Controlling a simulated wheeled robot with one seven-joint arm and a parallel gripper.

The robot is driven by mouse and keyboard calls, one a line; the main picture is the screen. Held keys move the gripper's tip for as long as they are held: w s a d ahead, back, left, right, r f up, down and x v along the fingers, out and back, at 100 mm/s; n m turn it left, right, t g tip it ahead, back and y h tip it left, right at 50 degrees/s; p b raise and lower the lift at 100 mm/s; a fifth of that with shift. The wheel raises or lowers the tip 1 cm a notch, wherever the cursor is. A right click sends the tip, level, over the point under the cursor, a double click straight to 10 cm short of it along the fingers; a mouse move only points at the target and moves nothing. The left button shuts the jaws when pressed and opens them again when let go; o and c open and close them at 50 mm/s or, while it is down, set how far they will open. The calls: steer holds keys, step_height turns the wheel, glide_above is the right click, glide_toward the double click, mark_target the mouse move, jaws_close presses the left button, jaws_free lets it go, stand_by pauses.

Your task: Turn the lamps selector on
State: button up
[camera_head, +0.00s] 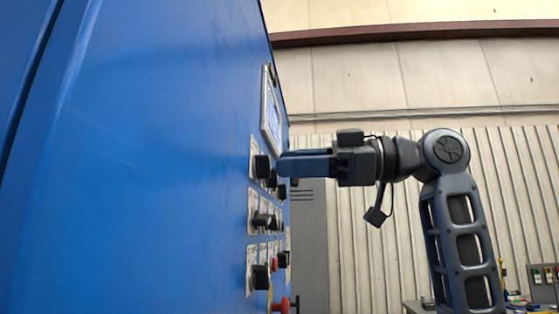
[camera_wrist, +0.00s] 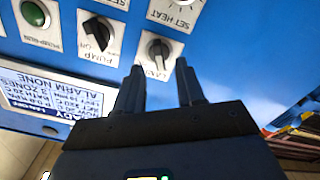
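The lamps selector (camera_wrist: 158,49) is a black knob with a light pointer line on a white plate, seen in the wrist view. Its label is partly covered by a fingertip, and the picture is upside down there. My gripper (camera_wrist: 159,67) is open, with the two fingers on either side of the space just short of the knob. Nothing is between the fingers, and I cannot tell whether they touch the plate. In the head view my gripper (camera_head: 283,163) points left at the upper knobs of the panel, close to them; which knob is the lamps selector is unclear there.
The pump selector (camera_wrist: 98,33) and green pump-run button (camera_wrist: 35,13) lie left of it in the wrist view, with the set heat dial (camera_wrist: 183,4) above. A display (camera_wrist: 45,93) is nearby. The blue cabinet (camera_head: 140,150) fills the head view's left; a red control (camera_head: 284,305) protrudes low.

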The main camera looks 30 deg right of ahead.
mark_target(262, 167)
steer(key=shift+x, duration=1.4)
steer(key=shift+c, duration=0.3)
jaws_close()
